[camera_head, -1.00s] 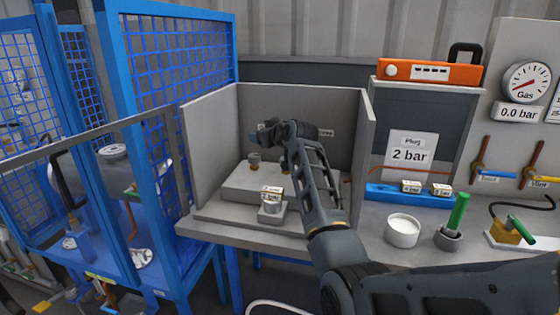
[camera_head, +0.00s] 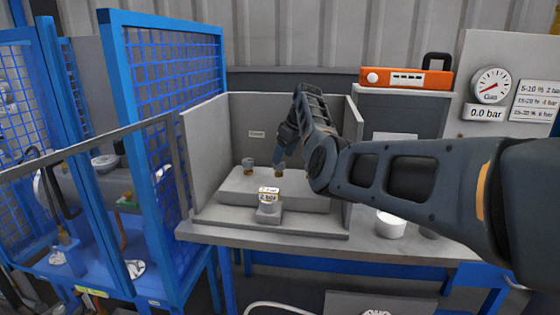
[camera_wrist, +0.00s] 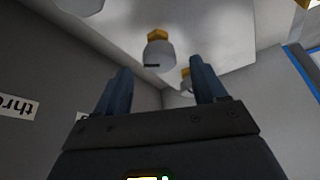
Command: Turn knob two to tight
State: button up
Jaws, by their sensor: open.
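Two small grey-and-brass knobs stand on the grey step inside the open booth. The left knob (camera_head: 248,163) is clear of my arm. The right knob (camera_head: 279,172) is close under my gripper (camera_head: 279,155), which points down; contact cannot be told. I cannot tell which is knob two or read its setting. In the wrist view, my gripper (camera_wrist: 161,85) is open with its two dark fingers apart and nothing between the tips. A knob with a brass end (camera_wrist: 158,48) shows beyond the fingers, and a second knob (camera_wrist: 186,76) shows partly behind the right finger.
A labelled block (camera_head: 268,195) sits on a small stand in front of the step. Grey booth walls (camera_head: 212,150) close off the left, back and right. A white cup (camera_head: 390,224) stands on the bench to the right. Blue mesh fencing (camera_head: 175,80) is at left.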

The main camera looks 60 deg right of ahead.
aim_at(281, 163)
jog(key=shift+x, duration=1.65)
jog(key=shift+r, duration=0.1)
jog(key=shift+c, duration=0.5)
jog(key=c, duration=1)
jog(key=shift+o, duration=0.2)
jog(key=shift+m+p, duration=0.4)
jog(key=shift+m, duration=0.1)
jog(key=shift+a+r+m+h+p, duration=0.1)
jog(key=shift+a+m+h+p, duration=0.05)
jog(key=shift+m+h+p, duration=0.35)
jog(key=m+p, duration=0.1)
jog(key=m, duration=0.1)
jog(key=shift+w+m+h, duration=0.1)
jog(key=shift+m+h, duration=0.3)
jog(key=m, duration=0.2)
jog(key=m+g+h, duration=0.1)
jog(key=m, duration=0.2)
jog(key=shift+w+a+g+h+p, duration=0.15)
jog(key=shift+a+g+h+p, duration=0.05)
jog(key=shift+g+h+p, duration=0.1)
